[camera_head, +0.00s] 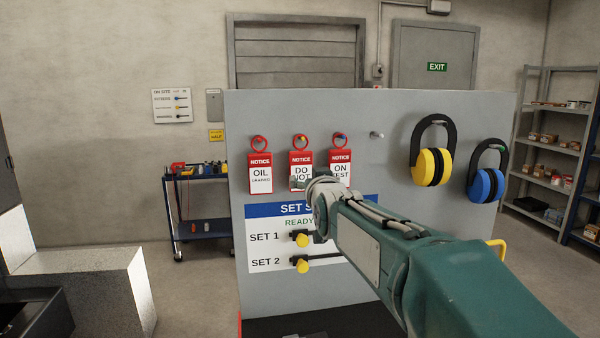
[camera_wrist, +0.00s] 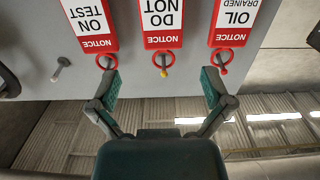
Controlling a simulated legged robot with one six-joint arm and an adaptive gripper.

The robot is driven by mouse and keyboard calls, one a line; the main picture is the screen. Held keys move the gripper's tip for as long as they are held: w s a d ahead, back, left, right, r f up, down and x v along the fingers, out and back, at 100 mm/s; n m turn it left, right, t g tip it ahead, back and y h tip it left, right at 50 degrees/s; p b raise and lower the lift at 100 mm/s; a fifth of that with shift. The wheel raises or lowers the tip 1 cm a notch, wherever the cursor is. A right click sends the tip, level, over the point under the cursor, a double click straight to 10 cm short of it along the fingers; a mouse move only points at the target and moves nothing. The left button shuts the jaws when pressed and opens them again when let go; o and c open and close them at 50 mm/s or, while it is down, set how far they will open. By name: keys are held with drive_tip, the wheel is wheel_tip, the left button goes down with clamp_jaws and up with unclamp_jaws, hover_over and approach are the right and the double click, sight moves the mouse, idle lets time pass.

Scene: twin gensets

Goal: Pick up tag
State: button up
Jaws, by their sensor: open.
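Three red-and-white notice tags hang by red rings from pegs on a grey board: an OIL DRAINED tag (camera_head: 260,175), a DO NOT tag (camera_head: 301,160) and an ON TEST tag (camera_head: 340,160). My gripper (camera_head: 318,184) is in front of the board and hides the lower part of the DO NOT tag in the head view. In the wrist view the tags appear upside down. There my open gripper (camera_wrist: 160,78) has its fingers spread either side of the DO NOT tag's ring (camera_wrist: 164,59). Nothing is between the fingertips that I can see held.
An empty peg (camera_head: 376,134) is right of the tags. Yellow ear defenders (camera_head: 434,165) and blue ear defenders (camera_head: 487,184) hang further right. A status panel (camera_head: 262,250) with yellow-knobbed sliders is below. A blue cart (camera_head: 198,205) stands behind the board, at left.

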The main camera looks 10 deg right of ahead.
sight(302, 167)
drive_tip(key=w, duration=0.6)
drive_tip(key=shift+a+r, duration=0.15)
drive_tip(key=shift+a, duration=0.15)
drive_tip(key=shift+w+d, duration=0.15)
drive_tip(key=shift+w, duration=0.1)
drive_tip(key=w, duration=0.4)
drive_tip(key=shift+w+d+f, duration=0.15)
drive_tip(key=shift+f, duration=0.2)
drive_tip(key=shift+w+a, duration=0.3)
drive_tip(key=shift+a, duration=0.05)
drive_tip(key=shift+d, duration=0.2)
drive_tip(key=c, duration=0.8)
